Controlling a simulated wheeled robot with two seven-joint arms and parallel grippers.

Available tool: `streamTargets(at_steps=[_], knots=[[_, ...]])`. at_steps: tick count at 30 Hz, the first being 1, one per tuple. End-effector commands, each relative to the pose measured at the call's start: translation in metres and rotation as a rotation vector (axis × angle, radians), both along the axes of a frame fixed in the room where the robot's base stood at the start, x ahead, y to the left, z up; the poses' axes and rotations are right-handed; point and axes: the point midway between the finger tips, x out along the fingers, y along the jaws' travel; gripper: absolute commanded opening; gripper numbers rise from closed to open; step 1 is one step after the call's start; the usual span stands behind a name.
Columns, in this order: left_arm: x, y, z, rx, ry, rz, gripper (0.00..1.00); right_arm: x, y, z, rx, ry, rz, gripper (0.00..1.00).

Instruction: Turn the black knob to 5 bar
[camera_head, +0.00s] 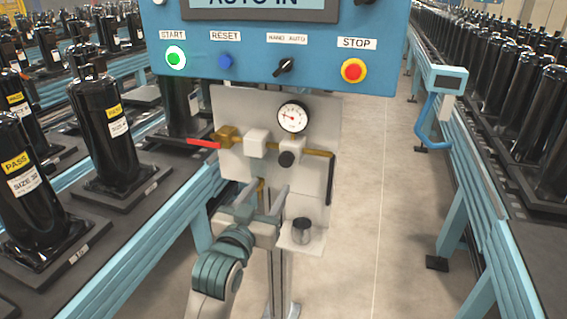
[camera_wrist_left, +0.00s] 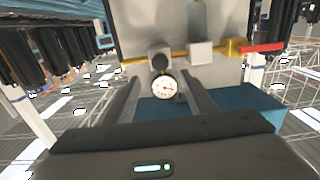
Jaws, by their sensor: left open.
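The black knob (camera_head: 286,158) sits on the front of a white regulator block, below a round white pressure gauge (camera_head: 292,117) on a grey panel. The gauge's needle shows, but its figures are too small to read. My left gripper (camera_head: 262,198) is open, below and a little left of the knob, its fingers pointing up toward the panel. In the left wrist view, which is upside down, the knob (camera_wrist_left: 160,62) and gauge (camera_wrist_left: 164,87) appear between and beyond the two fingers, with nothing held. My right gripper does not show.
A brass pipe with a red lever (camera_head: 204,143) runs left of the knob. A blue control box (camera_head: 300,45) with buttons overhangs the panel. A small shelf with a dark cup (camera_head: 301,230) stands out below right. Conveyors with black compressors (camera_head: 105,125) flank both sides.

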Motion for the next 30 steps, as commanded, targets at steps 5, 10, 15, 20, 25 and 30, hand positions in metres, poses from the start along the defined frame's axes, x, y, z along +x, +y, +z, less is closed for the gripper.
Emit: streamTargets(at_steps=[5,10,15,20,25,30], knots=[[0.032,-0.010,0.002,0.000,0.001,0.000,0.51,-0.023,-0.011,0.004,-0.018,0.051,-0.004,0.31],[0.060,-0.019,0.002,0.001,0.002,0.000,0.51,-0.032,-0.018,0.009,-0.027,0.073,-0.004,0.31],[0.085,-0.028,0.002,0.000,0.001,0.000,0.51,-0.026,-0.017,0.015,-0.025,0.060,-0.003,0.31],[0.103,-0.033,0.001,0.001,0.002,0.000,0.51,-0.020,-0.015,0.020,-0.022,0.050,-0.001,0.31],[0.113,-0.037,0.000,0.000,0.001,0.000,0.51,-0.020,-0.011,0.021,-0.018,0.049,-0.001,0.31],[0.115,-0.038,0.000,0.000,0.001,0.000,0.51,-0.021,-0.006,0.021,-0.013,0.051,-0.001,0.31]])
